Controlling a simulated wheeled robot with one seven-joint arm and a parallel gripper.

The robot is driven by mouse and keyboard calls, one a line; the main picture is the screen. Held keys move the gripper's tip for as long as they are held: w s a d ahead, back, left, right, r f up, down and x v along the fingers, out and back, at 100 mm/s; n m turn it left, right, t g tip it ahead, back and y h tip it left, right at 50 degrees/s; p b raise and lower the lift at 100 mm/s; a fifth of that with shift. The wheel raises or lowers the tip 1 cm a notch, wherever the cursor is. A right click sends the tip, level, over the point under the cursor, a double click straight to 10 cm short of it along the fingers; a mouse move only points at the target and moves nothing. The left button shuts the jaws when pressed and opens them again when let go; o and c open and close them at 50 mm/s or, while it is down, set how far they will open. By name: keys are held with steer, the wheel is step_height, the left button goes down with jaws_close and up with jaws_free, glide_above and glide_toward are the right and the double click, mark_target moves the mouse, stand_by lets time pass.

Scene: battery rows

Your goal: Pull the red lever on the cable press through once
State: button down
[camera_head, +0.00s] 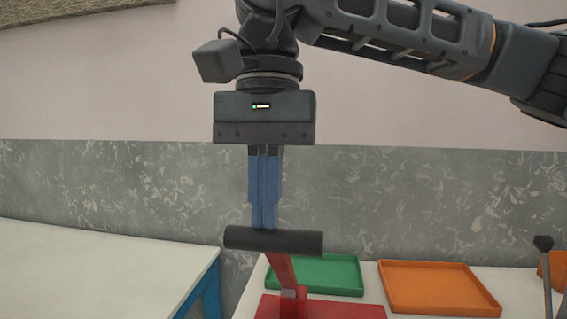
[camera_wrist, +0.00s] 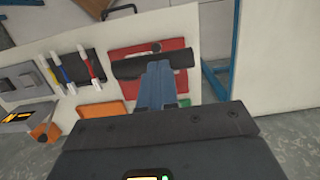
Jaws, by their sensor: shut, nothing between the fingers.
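The cable press has a red base (camera_head: 330,307) and a red lever (camera_head: 281,267) that rises from it, leaning a little left. A black cylindrical handle (camera_head: 300,241) lies crosswise on top of the lever. My gripper (camera_head: 263,228) points straight down with its blue fingers shut together and empty. The fingertips are right at the handle's upper side in the head view; I cannot tell whether they touch it. In the wrist view the fingers (camera_wrist: 160,66) overlap the black handle (camera_wrist: 128,68), with the red press base (camera_wrist: 183,54) behind and partly hidden.
A green tray (camera_head: 345,287) and an orange tray (camera_head: 435,308) sit on the white table around the press. A dark upright rod (camera_head: 546,275) stands at the right. Another white table (camera_head: 90,270) is at the left. The wrist view shows several coloured sticks (camera_wrist: 92,64) on the worktop.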

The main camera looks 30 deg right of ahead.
steer(key=s+a+f+b, duration=0.2)
steer(key=s+f+b, duration=0.1)
steer(key=f+b, duration=0.2)
steer(key=s+a+f+b, duration=0.3)
steer(key=s+f+b, duration=0.1)
steer(key=f, duration=0.4)
steer(key=s+a+f+b, duration=0.2)
steer(key=s+f+b, duration=0.1)
steer(key=f+b, duration=0.3)
steer(key=shift+s+a+f+b, duration=0.2)
steer(key=shift+a+f+b, duration=0.1)
steer(key=shift+f+b, duration=0.15)
steer(key=shift+r, duration=0.1)
stand_by(0.4)
steer(key=s+a+r+p, duration=0.1)
steer(key=s+r+p, duration=0.1)
steer(key=r, duration=0.3)
steer(key=s+a+r+p, duration=0.2)
steer(key=r, duration=0.4)
steer(key=shift+s+r+p, duration=0.25)
steer(key=shift+r+p, duration=0.05)
steer(key=shift+a, duration=0.15)
